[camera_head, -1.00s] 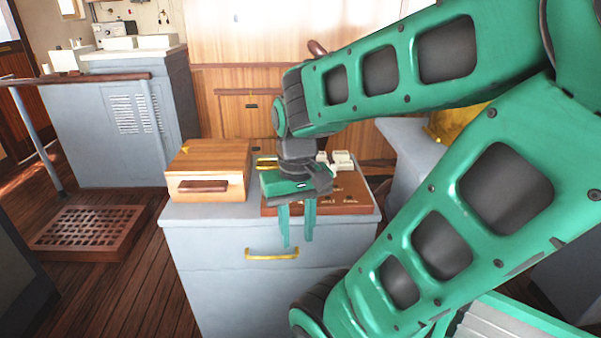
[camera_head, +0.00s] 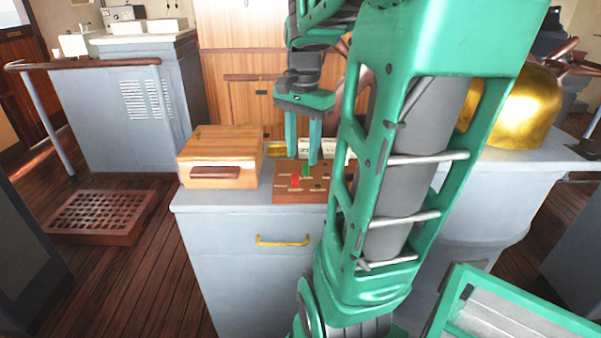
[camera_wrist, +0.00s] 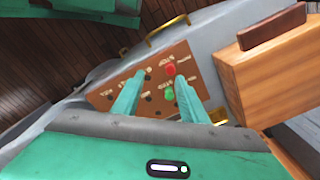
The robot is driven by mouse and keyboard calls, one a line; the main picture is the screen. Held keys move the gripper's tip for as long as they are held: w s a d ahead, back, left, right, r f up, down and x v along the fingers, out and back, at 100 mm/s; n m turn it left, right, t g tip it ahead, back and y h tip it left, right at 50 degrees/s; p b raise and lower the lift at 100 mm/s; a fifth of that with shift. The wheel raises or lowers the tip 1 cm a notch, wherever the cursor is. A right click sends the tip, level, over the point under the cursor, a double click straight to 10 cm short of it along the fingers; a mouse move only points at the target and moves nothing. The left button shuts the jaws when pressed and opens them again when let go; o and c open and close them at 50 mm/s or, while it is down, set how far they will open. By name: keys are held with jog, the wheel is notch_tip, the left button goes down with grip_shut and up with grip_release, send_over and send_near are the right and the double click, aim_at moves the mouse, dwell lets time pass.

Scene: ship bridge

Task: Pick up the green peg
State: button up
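The green peg (camera_head: 306,170) stands in a brown wooden board (camera_head: 286,196) on top of a grey cabinet. It also shows in the wrist view (camera_wrist: 169,94), just beside the right-hand finger. A red peg (camera_head: 296,182) stands close to it in the same board, and it shows in the wrist view too (camera_wrist: 170,70). My gripper (camera_head: 302,162) is open and points down above the board, with nothing between its fingers. In the head view its fingertips are near the green peg's top. I cannot tell whether a finger touches the peg.
A wooden box (camera_head: 222,180) stands left of the board on the cabinet. A small yellow object (camera_head: 277,149) and white blocks (camera_head: 320,147) lie behind the board. A yellow handle (camera_head: 283,241) is on the cabinet front. A large golden dome (camera_head: 522,110) stands to the right.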

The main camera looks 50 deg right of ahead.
aim_at(306, 163)
jog(key=w+d+r+m, duration=0.3)
jog(key=d+m, duration=0.2)
jog(key=d, duration=0.1)
jog(key=f, duration=1.1)
jog(key=shift+w+d, duration=0.25)
jog(key=shift+w, duration=0.15)
jog(key=shift+c, duration=0.3)
grip_shut()
